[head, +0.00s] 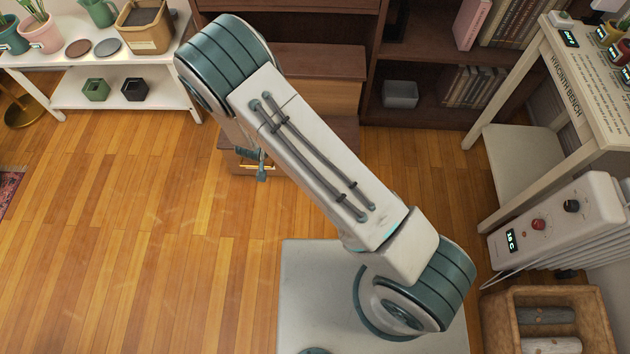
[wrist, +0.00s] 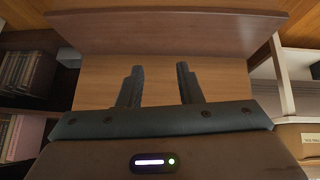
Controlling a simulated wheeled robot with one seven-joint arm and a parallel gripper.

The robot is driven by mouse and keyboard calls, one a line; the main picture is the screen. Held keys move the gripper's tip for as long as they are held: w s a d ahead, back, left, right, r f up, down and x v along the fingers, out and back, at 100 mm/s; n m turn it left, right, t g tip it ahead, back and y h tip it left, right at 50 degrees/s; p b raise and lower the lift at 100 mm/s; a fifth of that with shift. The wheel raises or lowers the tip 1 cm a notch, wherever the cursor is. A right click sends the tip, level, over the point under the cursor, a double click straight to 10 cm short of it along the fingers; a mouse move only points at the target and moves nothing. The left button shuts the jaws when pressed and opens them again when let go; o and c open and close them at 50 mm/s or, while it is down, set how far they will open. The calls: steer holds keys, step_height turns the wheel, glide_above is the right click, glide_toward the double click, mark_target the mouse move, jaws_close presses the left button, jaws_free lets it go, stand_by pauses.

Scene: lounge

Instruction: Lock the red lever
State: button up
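I cannot make out a red lever for certain in either view. The only small red control I see is a red knob (head: 538,224) on the white heater (head: 590,205) at the right of the head view, beside a black knob (head: 571,206). My gripper (wrist: 158,75) is open and empty in the wrist view, with its two dark fingers apart. It faces a wooden cabinet panel (wrist: 215,82) under a darker brown board (wrist: 165,35), well away from the heater. In the head view my arm hides most of the gripper.
The white Hyacinth Bench (head: 556,75) stands at the right with small pots on top. A wicker basket of logs (head: 494,315) is below the heater. Brown bookshelves (head: 420,55) line the back, and a white plant table (head: 70,62) stands back left. The left wooden floor (head: 130,230) is clear.

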steer(key=s+d+f+n+t+h+b, duration=0.1)
steer(key=s+d+f+t+h+b, duration=0.15)
steer(key=f, duration=0.55)
steer(key=s+d+f+n+t+h+b, duration=0.15)
steer(key=f+b, duration=0.25)
steer(key=f, duration=0.5)
steer(key=s+d+f+n+t+h+b, duration=0.1)
steer(key=s+d+f+t+b, duration=0.2)
steer(key=f, duration=0.5)
steer(key=w+d+f+b, duration=0.2)
steer(key=w, duration=0.3)
steer(key=w+d+f+g+b, duration=0.1)
steer(key=w+d+f+b, duration=0.1)
steer(key=w, duration=0.4)
steer(key=shift+w+d+b, duration=0.3)
steer(key=shift+d+b, duration=0.2)
steer(key=shift+b, duration=0.1)
jaws_close()
